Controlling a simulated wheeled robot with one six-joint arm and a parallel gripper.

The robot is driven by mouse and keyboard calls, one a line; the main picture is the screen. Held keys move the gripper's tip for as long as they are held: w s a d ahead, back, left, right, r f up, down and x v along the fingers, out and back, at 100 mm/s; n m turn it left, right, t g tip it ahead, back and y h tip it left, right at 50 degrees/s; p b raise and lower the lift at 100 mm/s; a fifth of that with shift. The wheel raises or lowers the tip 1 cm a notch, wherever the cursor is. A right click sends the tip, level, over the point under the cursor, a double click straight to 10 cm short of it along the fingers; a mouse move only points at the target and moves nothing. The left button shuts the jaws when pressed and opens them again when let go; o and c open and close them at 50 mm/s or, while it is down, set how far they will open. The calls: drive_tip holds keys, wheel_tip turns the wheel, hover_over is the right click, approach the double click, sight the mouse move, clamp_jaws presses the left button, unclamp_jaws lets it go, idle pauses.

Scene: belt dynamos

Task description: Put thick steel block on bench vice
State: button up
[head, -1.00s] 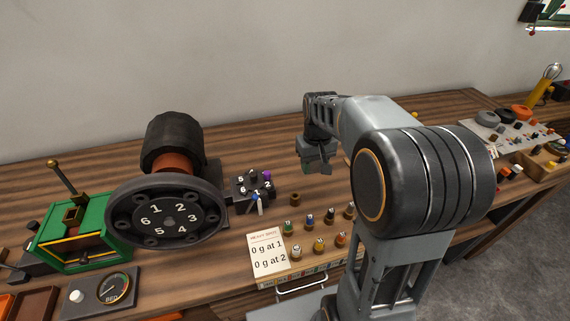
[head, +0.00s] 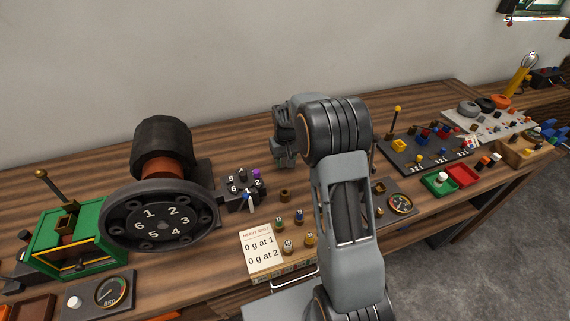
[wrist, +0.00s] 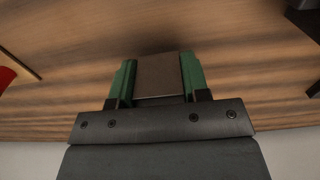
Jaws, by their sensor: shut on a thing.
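My gripper (wrist: 158,66) is shut on a flat-faced brown-grey block (wrist: 158,82), probably the thick steel block, held between its green finger pads. In the head view my gripper (head: 286,156) hangs above the back of the bench, right of the numbered wheel; the block cannot be made out there. I cannot pick out the bench vice for certain. A dark metal piece (head: 16,248) at the left edge, beside the green box, could be part of it, but most of it is cut off or hidden.
A black wheel numbered 1 to 6 (head: 160,222) stands left of centre, with a green box (head: 68,238) beside it. Trays and boards fill the right. The back strip of wood is clear.

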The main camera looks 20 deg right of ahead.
drive_tip(key=shift+f, duration=1.1)
drive_tip(key=shift+f, duration=0.1)
drive_tip(key=shift+f, duration=0.15)
drive_tip(key=o, duration=1.3)
drive_tip(key=shift+c, duration=0.2)
